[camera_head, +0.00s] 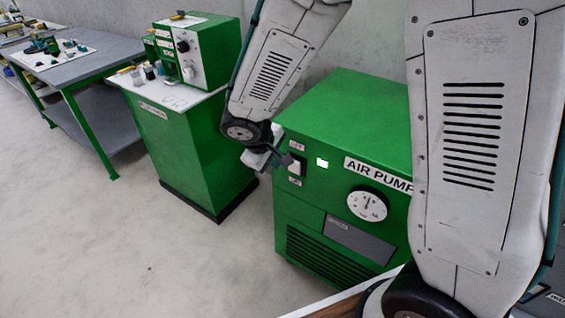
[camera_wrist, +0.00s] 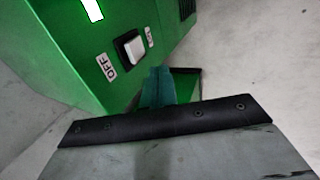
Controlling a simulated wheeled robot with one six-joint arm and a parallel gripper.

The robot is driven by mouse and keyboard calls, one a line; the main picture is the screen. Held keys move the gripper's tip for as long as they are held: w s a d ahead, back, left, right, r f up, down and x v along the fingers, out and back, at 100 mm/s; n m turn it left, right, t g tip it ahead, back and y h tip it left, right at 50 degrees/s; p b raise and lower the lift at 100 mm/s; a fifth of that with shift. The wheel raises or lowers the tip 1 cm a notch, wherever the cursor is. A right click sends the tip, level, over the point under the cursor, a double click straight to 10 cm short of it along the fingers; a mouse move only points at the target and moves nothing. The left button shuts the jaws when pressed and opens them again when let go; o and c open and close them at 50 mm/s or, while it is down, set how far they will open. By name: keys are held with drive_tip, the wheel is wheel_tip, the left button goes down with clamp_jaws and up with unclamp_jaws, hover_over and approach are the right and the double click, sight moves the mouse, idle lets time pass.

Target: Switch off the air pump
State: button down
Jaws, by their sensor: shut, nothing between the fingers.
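The air pump (camera_head: 340,110) is a green box with a black-on-white name label. Its rocker switch (camera_head: 297,166) is on the front panel at the upper left, with OFF above and ON below. A green lamp (camera_head: 322,162) beside it is lit. In the wrist view the white-faced switch (camera_wrist: 130,47) lies between the OFF label (camera_wrist: 107,67) and the ON label (camera_wrist: 148,36). My gripper (camera_head: 286,159) is shut and empty, close to the switch's left side. Its teal fingers (camera_wrist: 158,80) show just below the switch. I cannot tell whether they touch the panel, nor the rocker's tilt.
A green cabinet (camera_head: 185,150) with a control box (camera_head: 205,50) stands to the left. A workbench (camera_head: 85,65) is farther left. The grey floor (camera_head: 90,230) in front is clear.

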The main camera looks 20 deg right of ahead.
sight(294, 165)
drive_tip(key=w+d+f, duration=0.4)
drive_tip(key=d+f, duration=0.2)
drive_tip(key=f, duration=0.1)
drive_tip(key=shift+w+d+f, duration=0.2)
drive_tip(key=shift+w+f, duration=0.1)
drive_tip(key=shift+w+d+r, duration=0.15)
drive_tip(key=shift+w+d, duration=0.1)
drive_tip(key=shift+d, duration=0.1)
drive_tip(key=shift+r, duration=0.1)
drive_tip(key=shift+r, duration=0.7)
